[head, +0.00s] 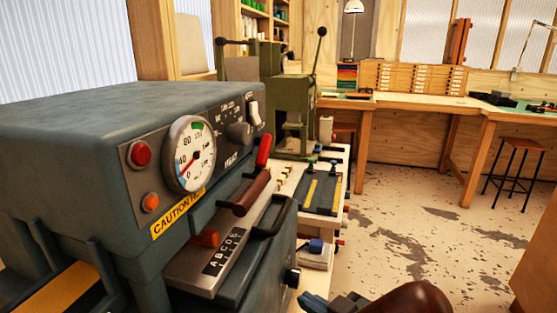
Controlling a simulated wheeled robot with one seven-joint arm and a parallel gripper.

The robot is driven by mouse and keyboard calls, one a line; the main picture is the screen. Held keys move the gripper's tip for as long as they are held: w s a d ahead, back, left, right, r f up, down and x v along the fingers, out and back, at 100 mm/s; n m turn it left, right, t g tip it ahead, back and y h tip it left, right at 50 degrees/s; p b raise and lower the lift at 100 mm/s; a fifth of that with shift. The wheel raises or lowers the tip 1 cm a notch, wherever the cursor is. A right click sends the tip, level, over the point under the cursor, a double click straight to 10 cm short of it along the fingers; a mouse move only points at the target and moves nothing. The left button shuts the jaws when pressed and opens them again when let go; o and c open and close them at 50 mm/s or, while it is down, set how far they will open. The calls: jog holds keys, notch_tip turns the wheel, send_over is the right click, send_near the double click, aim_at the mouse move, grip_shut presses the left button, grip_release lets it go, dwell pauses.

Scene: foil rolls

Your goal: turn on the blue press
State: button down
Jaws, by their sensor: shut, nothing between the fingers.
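The blue press (90,130) is a large blue-grey machine filling the left of the head view. Its front panel carries a white switch (254,113), a dark knob (238,132), a round dial gauge (188,152), a red lamp or button (140,154) and an orange one (151,202). The gauge needle points to the low left. A yellow caution label (178,213) sits below the gauge. My gripper (312,299) shows partly at the bottom edge, shut and empty, apart from the press and below its panel, to the right.
A red-tipped lever (264,150), a brown handle (250,194) and a lettered plate (222,252) stick out of the press front. A green press (290,105) stands behind on the white bench. Open floor (420,235) lies to the right, before a wooden workbench (420,98) and stool (515,150).

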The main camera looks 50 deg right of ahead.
aim_at(259, 122)
jog(key=w+d+r+n+t+y+b, duration=0.1)
jog(key=w+d+r+n, duration=0.2)
jog(key=d+r, duration=0.5)
jog(key=w+d+r+n+t+y+b, duration=0.1)
jog(key=w+d+r+n+t+y, duration=0.2)
jog(key=d+r, duration=0.5)
jog(key=s+a+r+n+g+y, duration=0.2)
jog(key=r+n, duration=0.7)
jog(key=s+a+r+n+g+y, duration=0.2)
jog(key=s+a+r+n+g, duration=0.1)
jog(key=r+n, duration=0.5)
notch_tip(259, 122, up, 2)
jog(key=shift+r+n+y, duration=0.25)
jog(key=shift+n+y, duration=0.05)
jog(key=shift+n, duration=0.1)
jog(key=shift+a, duration=0.1)
jog(key=p+x, duration=0.1)
jog(key=x, duration=1.2)
jog(key=shift+w+a+f+p, duration=0.15)
jog(key=shift+w+f+p, duration=0.05)
jog(key=shift+w+p, duration=0.2)
